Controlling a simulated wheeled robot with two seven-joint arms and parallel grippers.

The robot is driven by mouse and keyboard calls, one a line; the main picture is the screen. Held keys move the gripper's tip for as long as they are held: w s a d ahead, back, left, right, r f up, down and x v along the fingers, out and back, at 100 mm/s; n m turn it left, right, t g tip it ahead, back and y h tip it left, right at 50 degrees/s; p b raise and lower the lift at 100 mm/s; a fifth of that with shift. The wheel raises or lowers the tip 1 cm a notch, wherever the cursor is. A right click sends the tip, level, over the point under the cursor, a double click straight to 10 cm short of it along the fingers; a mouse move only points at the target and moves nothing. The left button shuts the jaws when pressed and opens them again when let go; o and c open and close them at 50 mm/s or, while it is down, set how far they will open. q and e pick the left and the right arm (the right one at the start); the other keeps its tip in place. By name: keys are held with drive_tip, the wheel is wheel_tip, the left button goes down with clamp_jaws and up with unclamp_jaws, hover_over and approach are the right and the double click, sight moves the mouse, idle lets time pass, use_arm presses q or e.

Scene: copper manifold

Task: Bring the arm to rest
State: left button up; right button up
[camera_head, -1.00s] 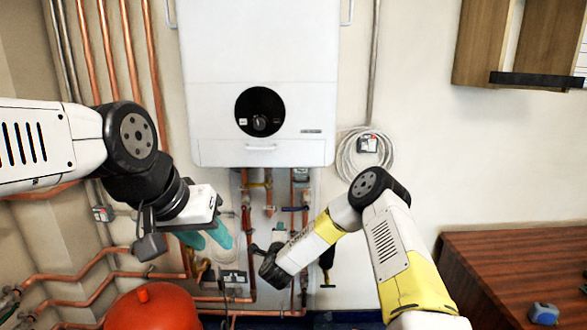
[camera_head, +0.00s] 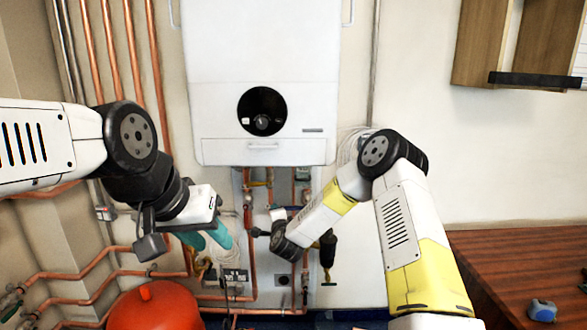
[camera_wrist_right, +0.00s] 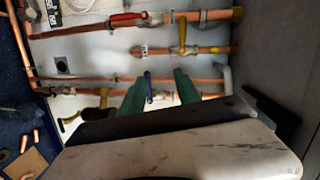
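My left gripper (camera_head: 206,238), with two teal fingers set apart, is open and empty in front of the copper pipes at left of centre. My right arm (camera_head: 400,225) reaches in from the lower right, its elbow up and its forearm angled down-left to below the boiler. Its fingers are hidden in the head view. In the right wrist view my right gripper (camera_wrist_right: 161,92) has its two green fingers apart. A blue valve handle (camera_wrist_right: 148,86) shows between them, apparently on a pipe beyond; contact cannot be told. I see nothing held.
A white boiler (camera_head: 262,80) hangs on the wall above copper pipes (camera_head: 250,270). A red vessel (camera_head: 153,308) stands at the lower left. A wooden worktop (camera_head: 515,262) with a blue tape measure (camera_head: 541,311) is at the right. The wall between boiler and worktop is mostly clear.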

drive_tip(key=s+d+r+n+g+y, duration=0.1)
drive_tip(key=s+d+r+n+g, duration=0.1)
drive_tip(key=s+d+r+n, duration=0.45)
drive_tip(key=s+d+r+n+g, duration=0.1)
drive_tip(key=s+r+n+g, duration=0.25)
drive_tip(key=s+r, duration=0.6)
drive_tip(key=s+d+r+n+g, duration=0.1)
drive_tip(key=s+d, duration=0.3)
drive_tip(key=s, duration=0.5)
drive_tip(key=s+d+r+n+g+h, duration=0.1)
drive_tip(key=s+d, duration=0.3)
drive_tip(key=s, duration=0.5)
drive_tip(key=s+d+r+n+g, duration=0.1)
drive_tip(key=s+d+r+n, duration=0.1)
drive_tip(key=s, duration=0.8)
drive_tip(key=d+r, duration=0.1)
drive_tip(key=d, duration=0.1)
drive_tip(key=shift+d+r+n+g+h, duration=0.2)
drive_tip(key=shift+d+n+g+h, duration=0.15)
drive_tip(key=shift+d+n+h, duration=0.05)
